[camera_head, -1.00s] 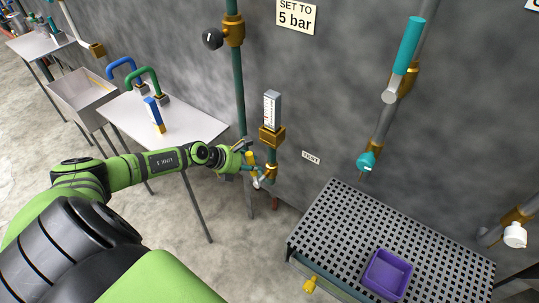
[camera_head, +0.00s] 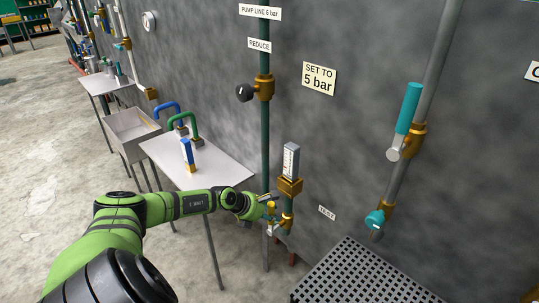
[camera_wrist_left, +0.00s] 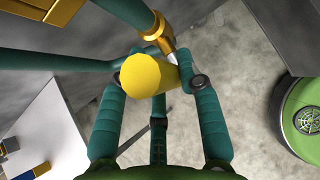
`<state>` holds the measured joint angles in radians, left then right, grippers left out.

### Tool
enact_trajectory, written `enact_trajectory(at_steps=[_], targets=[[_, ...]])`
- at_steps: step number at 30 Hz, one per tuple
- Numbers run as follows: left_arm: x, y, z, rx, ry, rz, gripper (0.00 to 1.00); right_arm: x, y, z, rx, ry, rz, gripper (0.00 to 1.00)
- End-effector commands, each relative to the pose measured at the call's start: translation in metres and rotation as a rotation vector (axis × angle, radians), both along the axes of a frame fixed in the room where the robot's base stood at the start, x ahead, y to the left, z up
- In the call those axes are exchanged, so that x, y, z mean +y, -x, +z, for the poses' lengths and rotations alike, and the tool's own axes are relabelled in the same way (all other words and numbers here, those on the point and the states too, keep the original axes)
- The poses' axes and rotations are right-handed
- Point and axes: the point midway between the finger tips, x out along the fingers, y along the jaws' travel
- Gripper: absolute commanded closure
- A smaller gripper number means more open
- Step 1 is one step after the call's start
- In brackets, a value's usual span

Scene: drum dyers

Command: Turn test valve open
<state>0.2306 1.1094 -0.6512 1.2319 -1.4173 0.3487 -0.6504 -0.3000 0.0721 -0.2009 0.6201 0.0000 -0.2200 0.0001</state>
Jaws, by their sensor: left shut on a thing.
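The test valve has a yellow handle (camera_head: 271,208) and a brass body (camera_head: 287,220), low on the pipe left of the TEST label (camera_head: 327,212). My left gripper (camera_head: 270,212) is at this handle. A bright metal stem joins the handle to the brass fitting (camera_wrist_left: 158,33). How far the valve is turned cannot be told. My right gripper is not in view.
A black knob (camera_head: 244,92) sits higher on the green pipe. A white table (camera_head: 215,168) with coloured handles is at left. A perforated grate (camera_head: 365,275) lies at lower right. A teal-handled valve (camera_head: 409,108) is on the right pipe.

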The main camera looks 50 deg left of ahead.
Motion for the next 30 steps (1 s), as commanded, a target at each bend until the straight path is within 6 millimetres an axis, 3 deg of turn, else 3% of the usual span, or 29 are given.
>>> enact_trajectory(at_steps=[1, 3, 16, 30], targets=[[-0.003, -0.001, 0.000, -0.004, 0.000, -0.005, 0.61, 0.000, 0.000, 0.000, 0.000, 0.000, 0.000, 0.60], [-0.002, -0.001, 0.000, -0.004, 0.000, -0.005, 0.40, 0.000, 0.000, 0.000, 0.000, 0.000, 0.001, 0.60], [0.001, 0.005, 0.004, 0.000, -0.005, -0.004, 0.40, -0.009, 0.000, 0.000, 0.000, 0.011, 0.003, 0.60], [0.008, 0.046, 0.046, 0.001, -0.003, -0.004, 0.40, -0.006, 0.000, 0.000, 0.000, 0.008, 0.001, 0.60]])
